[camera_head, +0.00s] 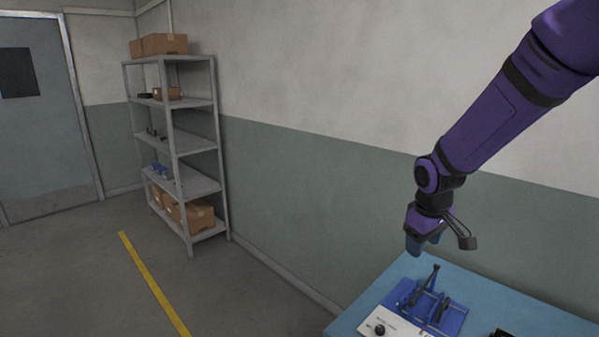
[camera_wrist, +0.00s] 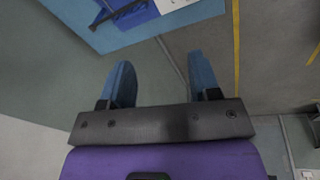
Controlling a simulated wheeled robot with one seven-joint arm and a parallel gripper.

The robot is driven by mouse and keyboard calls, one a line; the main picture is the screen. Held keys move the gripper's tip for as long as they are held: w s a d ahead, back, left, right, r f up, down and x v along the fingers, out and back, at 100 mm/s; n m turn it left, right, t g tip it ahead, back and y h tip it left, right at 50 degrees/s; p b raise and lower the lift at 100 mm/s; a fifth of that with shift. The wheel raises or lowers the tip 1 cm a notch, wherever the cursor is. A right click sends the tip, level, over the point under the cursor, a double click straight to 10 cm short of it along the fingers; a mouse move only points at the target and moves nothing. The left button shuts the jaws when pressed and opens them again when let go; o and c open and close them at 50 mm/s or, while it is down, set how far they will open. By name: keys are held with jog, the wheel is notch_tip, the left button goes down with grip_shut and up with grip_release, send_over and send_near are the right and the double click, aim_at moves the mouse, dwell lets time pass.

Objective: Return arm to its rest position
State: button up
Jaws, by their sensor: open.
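My gripper (camera_wrist: 162,82) shows in the wrist view with its two blue fingers spread apart and nothing between them. In the head view my purple arm comes in from the upper right, and the gripper (camera_head: 425,243) hangs at its end above the blue table, near its back edge. The fingers are partly hidden there and look clear of the things on the table.
The blue table (camera_head: 530,312) holds a blue fixture (camera_head: 452,318) with dark upright parts and a white panel with a black knob (camera_head: 379,330). A grey shelf (camera_head: 183,146) with boxes stands against the wall. The floor with a yellow line (camera_head: 150,280) is clear.

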jog(key=s+d+r+m+t, duration=0.2)
jog(key=s+r+m, duration=0.1)
jog(key=s+r, duration=0.95)
jog(key=s+r+m+t, duration=0.1)
jog(key=s+r, duration=0.4)
jog(key=s, duration=0.9)
jog(key=shift+d+m+y, duration=0.4)
jog(key=shift+m, duration=0.5)
jog(key=shift+r, duration=0.1)
